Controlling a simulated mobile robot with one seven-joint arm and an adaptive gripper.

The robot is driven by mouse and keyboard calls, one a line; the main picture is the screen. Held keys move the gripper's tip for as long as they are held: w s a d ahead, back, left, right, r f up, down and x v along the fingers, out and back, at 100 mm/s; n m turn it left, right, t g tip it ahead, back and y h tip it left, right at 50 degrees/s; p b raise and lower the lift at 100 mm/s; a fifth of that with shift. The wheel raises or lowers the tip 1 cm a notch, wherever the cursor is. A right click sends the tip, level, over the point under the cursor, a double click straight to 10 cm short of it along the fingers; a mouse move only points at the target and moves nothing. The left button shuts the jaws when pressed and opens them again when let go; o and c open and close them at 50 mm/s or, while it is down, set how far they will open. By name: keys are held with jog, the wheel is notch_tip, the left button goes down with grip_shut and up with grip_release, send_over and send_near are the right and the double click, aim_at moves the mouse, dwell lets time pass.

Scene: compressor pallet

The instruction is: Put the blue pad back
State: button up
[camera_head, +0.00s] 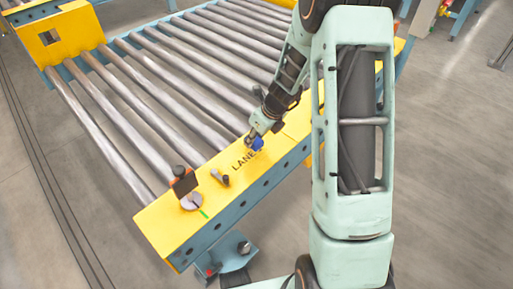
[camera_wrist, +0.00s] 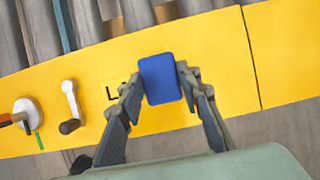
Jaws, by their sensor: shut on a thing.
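My gripper (camera_head: 254,138) is shut on the blue pad (camera_head: 257,144) over the yellow side plate of the roller conveyor, by the "LANE" lettering. In the wrist view, the blue pad (camera_wrist: 160,79) is a rounded rectangle between the two dark fingers of my gripper (camera_wrist: 160,85). It covers part of the lettering. I cannot tell whether the pad touches the plate or is held just above it.
The yellow plate (camera_head: 165,228) also carries a small crank handle (camera_head: 220,177) and a round disc (camera_head: 191,201) with a dark, orange-edged flag and a green mark. Metal rollers (camera_head: 150,100) run behind it. Bare plate lies right of the pad in the wrist view.

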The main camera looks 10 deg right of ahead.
aim_at(259, 141)
jog(key=shift+d+f, duration=0.25)
jog(key=shift+f, duration=0.1)
notch_tip(259, 141, down, 3)
jog(key=shift+f+b, duration=0.1)
jog(key=shift+b, duration=1.05)
jog(key=o, duration=1)
jog(key=shift+r, duration=0.25)
jog(key=p+v, duration=0.4)
jog(key=v, duration=0.8)
jog(key=shift+p, duration=0.4)
